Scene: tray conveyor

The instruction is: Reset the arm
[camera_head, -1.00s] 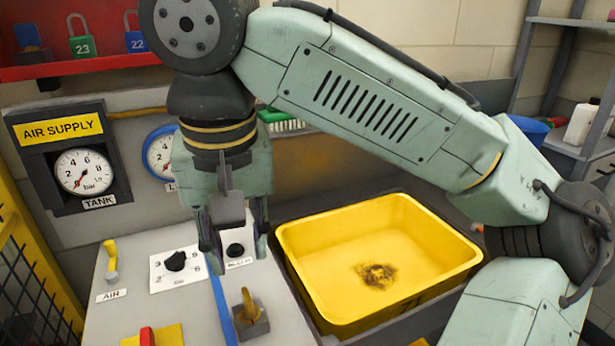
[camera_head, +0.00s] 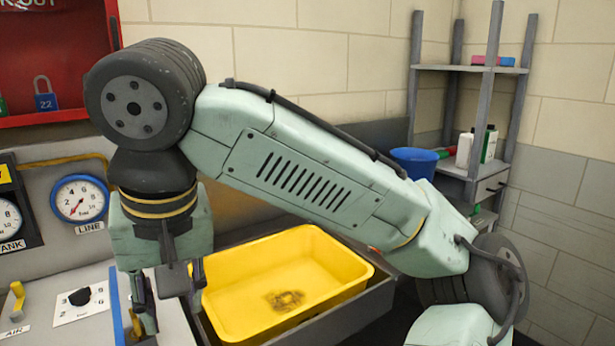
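My arm reaches in from the lower right, bends at the upper left, and points down. My gripper (camera_head: 172,308) hangs over the right side of the grey control panel (camera_head: 62,325), just left of the yellow tray (camera_head: 335,262). Its two fingers are apart, and I see nothing held between them. The fingers partly hide the panel's right side and the small yellow lever there. The tray is empty except for a dark stain on its floor.
The tray sits in a dark grey conveyor frame (camera_head: 372,302). A line gauge (camera_head: 80,198) and a red lockout cabinet (camera_head: 60,62) are on the left wall. A grey shelf (camera_head: 455,68) with a blue bucket (camera_head: 414,162) and bottles stands at the back right.

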